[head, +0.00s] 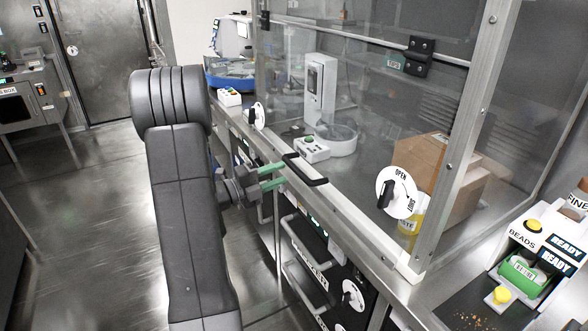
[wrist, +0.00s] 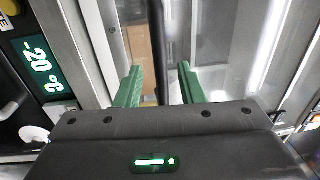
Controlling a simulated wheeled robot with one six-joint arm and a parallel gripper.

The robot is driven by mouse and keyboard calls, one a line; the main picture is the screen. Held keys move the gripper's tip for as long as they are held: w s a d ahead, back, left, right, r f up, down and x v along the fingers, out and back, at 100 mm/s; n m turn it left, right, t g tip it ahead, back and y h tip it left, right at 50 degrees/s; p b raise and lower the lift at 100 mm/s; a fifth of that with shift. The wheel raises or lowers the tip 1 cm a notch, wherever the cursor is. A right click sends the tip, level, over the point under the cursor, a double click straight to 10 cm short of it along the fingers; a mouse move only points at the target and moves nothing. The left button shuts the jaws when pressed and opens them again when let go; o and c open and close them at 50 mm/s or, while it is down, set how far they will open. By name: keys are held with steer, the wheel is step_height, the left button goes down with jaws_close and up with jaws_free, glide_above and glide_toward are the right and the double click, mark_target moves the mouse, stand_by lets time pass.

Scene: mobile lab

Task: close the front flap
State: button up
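The front flap is a clear panel (head: 345,110) with a pale metal lower rail (head: 345,215), on the front of the bench enclosure. A black bar handle (head: 305,170) sits on the rail; it also shows as a dark upright bar in the wrist view (wrist: 160,50). My gripper (head: 282,173) is open, its green fingers pointing at the handle. In the wrist view my gripper (wrist: 160,85) has one finger on each side of the bar, with gaps showing. Whether the fingertips reach past the bar is unclear. I cannot tell how far the flap stands open.
A white OPEN/SHUT dial (head: 397,193) is right of the handle. Inside the enclosure are a cardboard box (head: 440,175) and a white instrument (head: 320,90). A bead dispenser (head: 530,260) stands at the right. Below the bench are drawer handles (head: 300,240). The floor at left is clear.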

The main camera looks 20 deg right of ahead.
mark_target(294, 165)
steer(key=shift+w+d+r, duration=0.15)
steer(key=shift+d, duration=1.25)
steer(key=shift+w+d+r, duration=0.1)
steer(key=shift+d, duration=1.25)
jaws_close()
